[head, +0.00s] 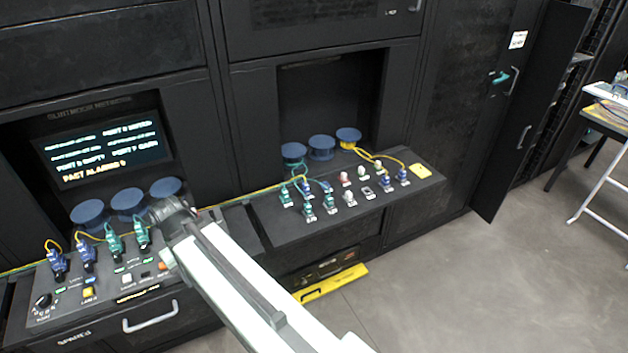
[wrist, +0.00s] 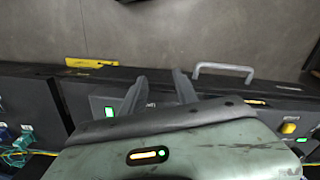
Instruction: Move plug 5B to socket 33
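Plugs with cords stand on two sloped black panels; their labels are too small to read, so I cannot tell which plug is 5B or which socket is 33. On the left panel (head: 60,300) stand blue plugs (head: 88,254) and teal plugs (head: 113,243). On the right panel (head: 265,222) stand teal, blue, white and red plugs or caps (head: 347,178) in two rows. My gripper (wrist: 158,84) shows its two fingers apart in the wrist view, with nothing between them. In the head view my arm's end is over the right part of the left panel, and the fingers are hidden.
Round blue reels (head: 127,201) stand behind both panels. A lit screen (head: 100,151) is at the left. A silver drawer handle (head: 150,316) is on the left front. Open floor is at the right, with a cabinet door (head: 530,110) ajar.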

